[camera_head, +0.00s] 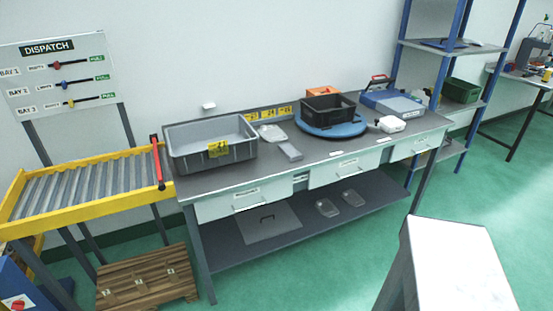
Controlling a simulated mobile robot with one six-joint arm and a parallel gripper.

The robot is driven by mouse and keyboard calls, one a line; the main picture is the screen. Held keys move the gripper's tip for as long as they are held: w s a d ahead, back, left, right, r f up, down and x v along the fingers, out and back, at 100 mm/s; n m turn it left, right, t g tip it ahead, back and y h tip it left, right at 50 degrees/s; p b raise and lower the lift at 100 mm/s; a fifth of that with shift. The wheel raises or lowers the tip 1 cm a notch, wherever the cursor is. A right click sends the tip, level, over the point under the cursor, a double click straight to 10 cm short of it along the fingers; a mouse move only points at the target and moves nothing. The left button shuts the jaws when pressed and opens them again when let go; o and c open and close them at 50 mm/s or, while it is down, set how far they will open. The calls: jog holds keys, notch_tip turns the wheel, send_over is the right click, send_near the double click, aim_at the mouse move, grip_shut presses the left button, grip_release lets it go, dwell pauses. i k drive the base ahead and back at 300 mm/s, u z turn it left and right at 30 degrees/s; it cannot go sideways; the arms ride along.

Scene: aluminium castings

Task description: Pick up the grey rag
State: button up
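I cannot clearly make out a grey rag. A flat, light grey lump (272,133) lies on the grey workbench (345,151), just right of the grey crate; it is too small to tell whether it is cloth or a casting. A small grey block (290,152) lies in front of it near the bench's front edge. Two small grey pieces, one on the left (327,208) and one on the right (353,198), lie on the bench's lower shelf. My gripper is not in view.
The bench carries a grey crate (190,153), a blue turntable (343,131) with a black crate (328,108), an orange box (323,93) and a white object (390,124). A yellow-framed roller conveyor (95,204) stands left. Green floor is open in front.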

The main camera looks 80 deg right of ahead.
aim_at(289, 153)
jog(key=u, duration=0.4)
jog(key=k, duration=1.35)
jog(key=z, duration=1.2)
jog(key=i, duration=0.4)
jog(key=z, duration=0.05)
